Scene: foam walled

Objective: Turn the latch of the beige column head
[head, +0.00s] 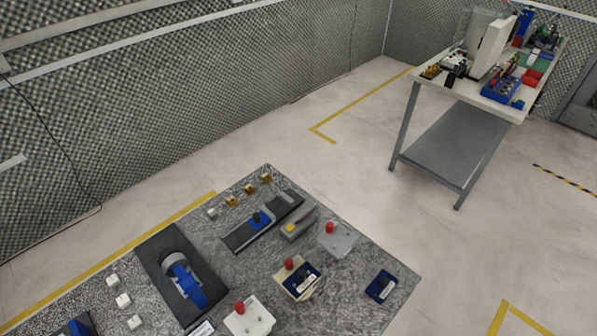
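A beige unit (281,281) sits near the front right of the speckled grey table (370,310). A red knob (289,263) stands at its back left, and a dark blue part covers much of its top. I take this to be the beige column head; a latch and its position are too small to make out. A white unit with a red knob (258,321) is to its front left, and a pale grey one with a red knob (345,242) is behind it to the right. Neither of my grippers is in view.
A dark plate with a blue and grey clamp-like part (192,285) lies left. A dark rail with a blue slider (259,219) lies behind. A dark blue block (381,286) is at right. Small white cubes (123,300) are at left. A cluttered workbench (427,89) stands farther back.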

